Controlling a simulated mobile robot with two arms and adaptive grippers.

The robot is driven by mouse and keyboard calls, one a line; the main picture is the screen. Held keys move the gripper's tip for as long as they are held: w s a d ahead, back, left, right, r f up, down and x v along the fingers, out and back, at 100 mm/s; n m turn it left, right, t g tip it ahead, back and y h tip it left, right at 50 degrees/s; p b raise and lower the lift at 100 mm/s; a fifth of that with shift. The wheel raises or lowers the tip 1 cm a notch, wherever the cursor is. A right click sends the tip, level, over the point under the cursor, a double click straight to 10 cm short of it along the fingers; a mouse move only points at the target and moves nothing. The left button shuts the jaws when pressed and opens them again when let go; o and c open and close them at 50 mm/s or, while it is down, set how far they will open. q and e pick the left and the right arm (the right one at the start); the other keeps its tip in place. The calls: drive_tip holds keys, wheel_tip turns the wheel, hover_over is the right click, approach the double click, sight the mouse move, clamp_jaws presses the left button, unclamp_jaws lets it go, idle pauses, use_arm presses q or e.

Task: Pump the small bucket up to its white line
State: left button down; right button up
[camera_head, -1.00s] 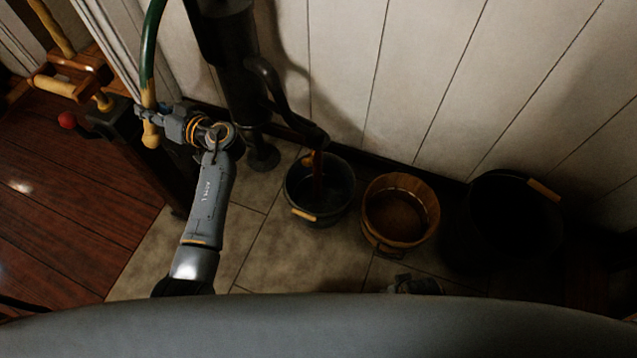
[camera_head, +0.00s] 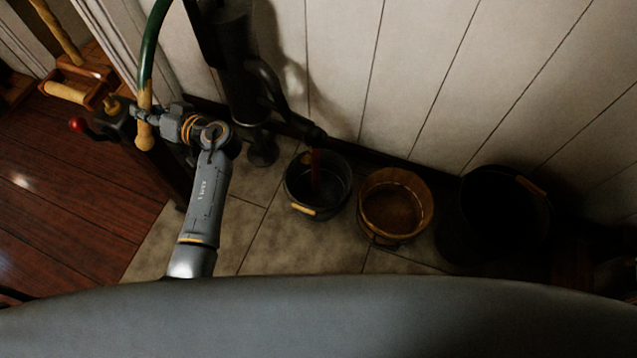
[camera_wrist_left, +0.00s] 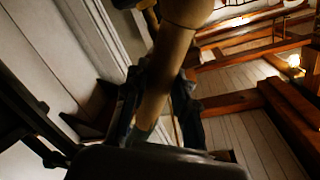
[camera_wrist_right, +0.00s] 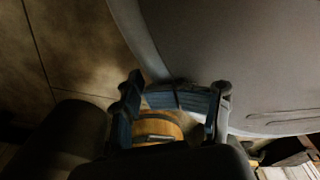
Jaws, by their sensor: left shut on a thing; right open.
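The pump (camera_head: 240,85) is a dark iron column against the white plank wall. Its curved spout (camera_head: 312,133) reaches over a dark metal bucket (camera_head: 303,198) with a pale wooden grip. A reddish-brown stream (camera_head: 315,165) runs from the spout into this bucket. I cannot make out a white line or the level. The pump handle (camera_head: 150,55) is a green lever with a tan wooden end. My left gripper (camera_head: 146,116) is shut on that end, which also shows in the left wrist view (camera_wrist_left: 165,70). My right gripper (camera_wrist_right: 172,100) is open and empty, outside the head view.
A wooden bucket (camera_head: 428,205) stands right of the metal one, and a large black tub (camera_head: 470,215) right of that. A crank with a red knob (camera_head: 77,124) is at the left. Bare floor tiles (camera_head: 290,250) lie before the buckets.

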use_arm(q)
wheel_tip(320, 180, up, 2)
drive_tip(key=shift+a+r+p, duration=0.1)
drive_tip(key=shift+p, duration=0.45)
drive_tip(key=shift+m, duration=0.8)
drive_tip(key=r+p, duration=0.1)
drive_tip(key=s+r+p, duration=0.1)
drive_tip(key=p, duration=0.1)
drive_tip(key=r+p, duration=0.1)
drive_tip(key=p, duration=0.1)
drive_tip(key=shift+s+a+r, duration=0.15)
drive_tip(key=shift+a+r, duration=0.15)
drive_tip(key=shift+r, duration=0.1)
drive_tip(key=shift+s+r+p, duration=0.15)
drive_tip(key=shift+r+p, duration=0.05)
drive_tip(key=shift+p, duration=0.25)
drive_tip(key=shift+s+f, duration=0.1)
use_arm(e)
drive_tip(key=s+r, duration=0.3)
drive_tip(key=r, duration=0.3)
drive_tip(key=shift+s+d, duration=0.15)
drive_tip(key=shift+d, duration=0.3)
